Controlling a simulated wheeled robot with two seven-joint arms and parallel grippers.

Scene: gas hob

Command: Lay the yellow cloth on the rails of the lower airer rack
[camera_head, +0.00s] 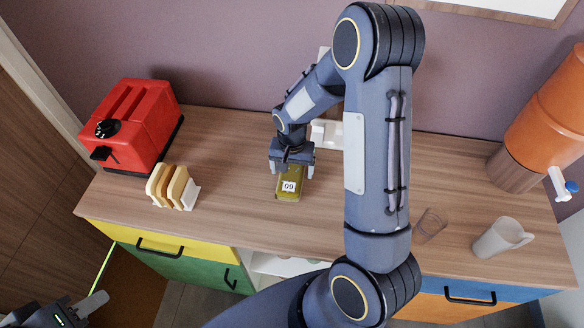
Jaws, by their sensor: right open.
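No yellow cloth and no airer rack show in this view. My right gripper (291,168) is over the middle of the wooden counter, pointing down, its two fingers apart. A small olive-yellow block-like object (288,190) with a white numbered label lies just below and between its fingertips. I cannot tell whether the fingers touch it. My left gripper (56,308) is at the bottom left corner, low and away from the counter. Its two light grey fingers stand wide apart with nothing seen between them, and the frame's edge cuts it off.
Drawers with black handles (160,247) are below. My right arm hides part of the counter.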

